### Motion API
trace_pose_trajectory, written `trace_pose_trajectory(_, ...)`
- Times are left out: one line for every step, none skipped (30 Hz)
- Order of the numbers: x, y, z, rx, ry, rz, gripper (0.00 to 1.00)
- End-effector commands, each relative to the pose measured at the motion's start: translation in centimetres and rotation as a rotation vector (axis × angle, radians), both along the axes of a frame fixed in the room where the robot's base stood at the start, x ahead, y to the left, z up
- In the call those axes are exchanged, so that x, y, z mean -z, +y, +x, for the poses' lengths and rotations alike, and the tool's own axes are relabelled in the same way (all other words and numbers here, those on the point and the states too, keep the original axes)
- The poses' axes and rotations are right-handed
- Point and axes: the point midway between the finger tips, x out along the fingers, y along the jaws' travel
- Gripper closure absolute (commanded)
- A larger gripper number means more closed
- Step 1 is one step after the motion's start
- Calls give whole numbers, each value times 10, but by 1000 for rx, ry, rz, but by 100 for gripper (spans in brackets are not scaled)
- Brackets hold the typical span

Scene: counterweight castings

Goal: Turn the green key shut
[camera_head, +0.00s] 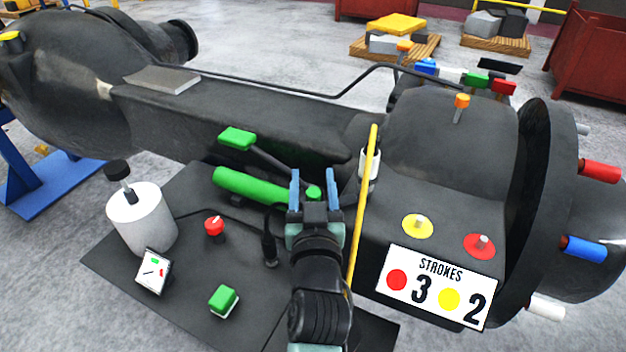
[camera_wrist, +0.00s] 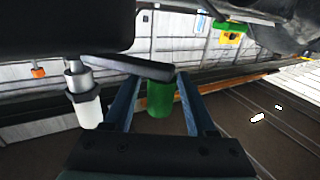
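A small round green piece (camera_head: 313,192) shows between the two blue fingers of my gripper (camera_head: 314,178) in the head view. It may be the green key; its full shape is hidden by my gripper. In the wrist view a green cylinder (camera_wrist: 160,99) stands between the spread fingers of my gripper (camera_wrist: 158,82), with a dark bar (camera_wrist: 128,67) across its top. I see a gap between the cylinder and the right finger; contact on the left is unclear. My gripper is open.
A green cylinder (camera_head: 250,186) lies left of my gripper, below a green-ended lever (camera_head: 237,138). A yellow rod (camera_head: 361,205) stands close on the right. A red knob (camera_head: 214,226), green button (camera_head: 223,299) and white canister (camera_head: 140,218) stand on the dark plate (camera_head: 185,285).

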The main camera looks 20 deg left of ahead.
Motion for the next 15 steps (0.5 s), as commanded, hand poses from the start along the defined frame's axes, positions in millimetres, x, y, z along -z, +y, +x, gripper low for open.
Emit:
trace_pose_trajectory(0,0,0,0,0,0,54)
trace_pose_trajectory(0,0,0,0,0,0,60)
trace_pose_trajectory(0,0,0,0,0,0,67)
trace_pose_trajectory(0,0,0,0,0,0,72)
trace_pose_trajectory(0,0,0,0,0,0,78)
trace_pose_trajectory(0,0,0,0,0,0,85)
trace_pose_trajectory(0,0,0,0,0,0,90)
trace_pose_trajectory(0,0,0,0,0,0,96)
trace_pose_trajectory(0,0,0,0,0,0,100)
trace_pose_trajectory(0,0,0,0,0,0,100)
trace_pose_trajectory(0,0,0,0,0,0,100)
trace_pose_trajectory(0,0,0,0,0,0,100)
trace_pose_trajectory(0,0,0,0,1,0,100)
trace_pose_trajectory(0,0,0,0,1,0,100)
trace_pose_trajectory(0,0,0,0,1,0,100)
